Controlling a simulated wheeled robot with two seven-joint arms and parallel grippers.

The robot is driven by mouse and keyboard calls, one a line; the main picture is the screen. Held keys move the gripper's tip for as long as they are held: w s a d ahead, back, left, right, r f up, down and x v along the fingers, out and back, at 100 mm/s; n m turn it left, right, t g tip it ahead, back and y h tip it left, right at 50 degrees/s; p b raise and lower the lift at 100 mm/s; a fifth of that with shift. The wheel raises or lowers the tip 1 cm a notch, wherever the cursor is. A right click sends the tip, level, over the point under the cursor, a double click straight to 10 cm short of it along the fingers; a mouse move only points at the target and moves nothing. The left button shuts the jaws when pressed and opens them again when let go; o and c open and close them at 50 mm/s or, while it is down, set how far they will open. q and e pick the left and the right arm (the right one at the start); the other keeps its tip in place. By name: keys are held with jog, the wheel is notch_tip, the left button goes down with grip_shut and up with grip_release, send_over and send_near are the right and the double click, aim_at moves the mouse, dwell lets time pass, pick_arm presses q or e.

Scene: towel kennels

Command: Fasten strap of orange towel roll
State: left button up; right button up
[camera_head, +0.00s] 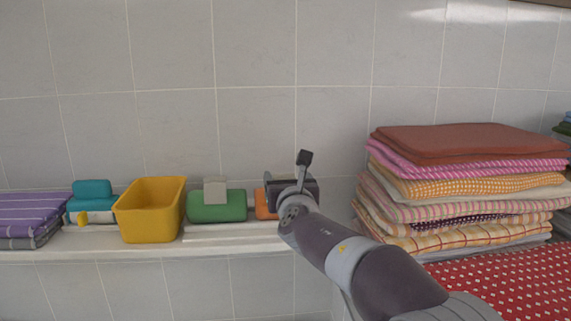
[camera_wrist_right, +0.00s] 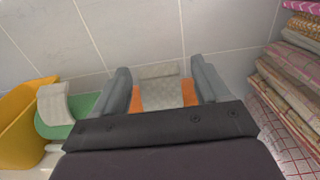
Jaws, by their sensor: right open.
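The orange towel roll (camera_head: 263,204) lies on the white shelf, mostly hidden behind my right arm in the head view. In the right wrist view the orange roll (camera_wrist_right: 136,100) shows between my fingers, with a pale strap (camera_wrist_right: 158,90) across its middle. I cannot tell whether the strap's end is attached. My right gripper (camera_head: 303,160) is over the roll. In the right wrist view the right gripper (camera_wrist_right: 158,80) is open, with one finger on each side of the strap. I see no left gripper.
A green roll (camera_head: 217,206) with a pale strap and a yellow bin (camera_head: 150,211) stand to the left. Teal items (camera_head: 92,201) and a purple striped towel (camera_head: 36,214) are farther left. A tall stack of folded towels (camera_head: 460,185) stands close on the right.

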aim_at(284, 175)
jog(key=shift+w+a+r+p, duration=0.1)
jog(key=shift+w+a+p, duration=0.2)
jog(key=shift+w, duration=0.3)
jog(key=shift+w+a+r+p, duration=0.1)
jog(key=shift+w+a+p, duration=0.15)
jog(key=shift+w, duration=0.35)
jog(key=shift+w+f, duration=0.15)
jog(key=shift+w, duration=0.15)
jog(key=shift+w+d, duration=0.1)
jog(key=shift+w, duration=0.05)
pick_arm(q)
notch_tip(284, 175, up, 2)
jog(key=shift+r, duration=0.1)
jog(key=shift+a, duration=0.1)
pick_arm(e)
jog(key=shift+c, duration=0.3)
